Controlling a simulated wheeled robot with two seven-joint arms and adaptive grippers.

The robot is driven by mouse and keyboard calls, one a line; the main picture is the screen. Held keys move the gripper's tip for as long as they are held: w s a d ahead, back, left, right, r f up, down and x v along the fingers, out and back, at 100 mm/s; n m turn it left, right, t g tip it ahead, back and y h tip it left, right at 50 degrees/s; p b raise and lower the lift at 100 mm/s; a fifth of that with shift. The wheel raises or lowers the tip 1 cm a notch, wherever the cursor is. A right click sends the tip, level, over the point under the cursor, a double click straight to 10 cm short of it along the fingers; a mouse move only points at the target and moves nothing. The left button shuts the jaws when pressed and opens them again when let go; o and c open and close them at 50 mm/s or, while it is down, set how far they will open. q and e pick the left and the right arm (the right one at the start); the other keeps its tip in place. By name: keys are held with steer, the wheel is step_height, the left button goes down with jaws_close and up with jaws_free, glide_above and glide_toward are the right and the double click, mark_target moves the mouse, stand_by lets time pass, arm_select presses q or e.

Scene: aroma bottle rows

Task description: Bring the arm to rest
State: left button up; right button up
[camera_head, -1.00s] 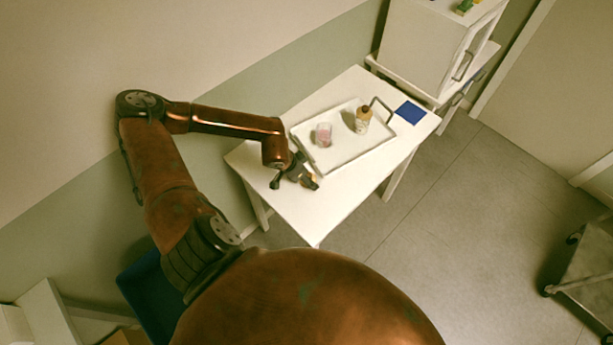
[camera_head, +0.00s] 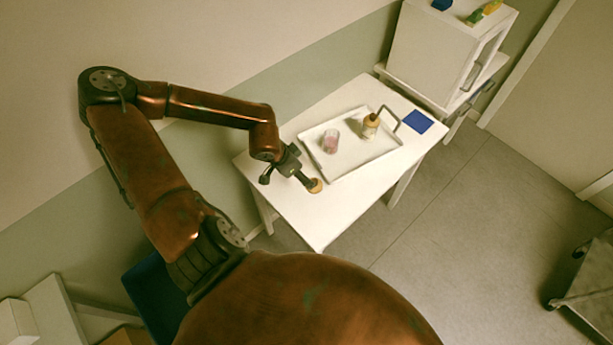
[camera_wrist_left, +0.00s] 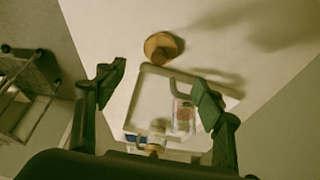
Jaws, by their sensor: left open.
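My left gripper (camera_head: 287,181) is open and empty over the near left part of the white table, beside the tray's left corner. In the left wrist view the open fingers (camera_wrist_left: 160,88) stand wide apart, with the tray seen between them. A round tan wooden piece (camera_head: 315,187) lies on the table outside the tray, close to one fingertip in the head view; it also shows in the left wrist view (camera_wrist_left: 158,46). My right gripper is not in view.
The white tray (camera_head: 345,170) holds a pink glass jar (camera_head: 331,142) and an amber-toned bottle (camera_head: 371,126). A blue square (camera_head: 417,122) lies near the table's far edge. A white cabinet (camera_head: 432,50) stands behind. A grey cart (camera_head: 588,275) stands at right.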

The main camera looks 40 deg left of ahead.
mark_target(315, 180)
arm_select(q)
steer(key=shift+s+r, duration=0.2)
steer(key=shift+r, duration=0.3)
steer(key=x, duration=1.2)
steer(key=shift+b, duration=0.4)
step_height(315, 180, up, 3)
steer(key=shift+f, duration=0.15)
steer(key=shift+d+r, duration=0.15)
steer(key=shift+r, duration=0.25)
steer(key=shift+f, duration=0.1)
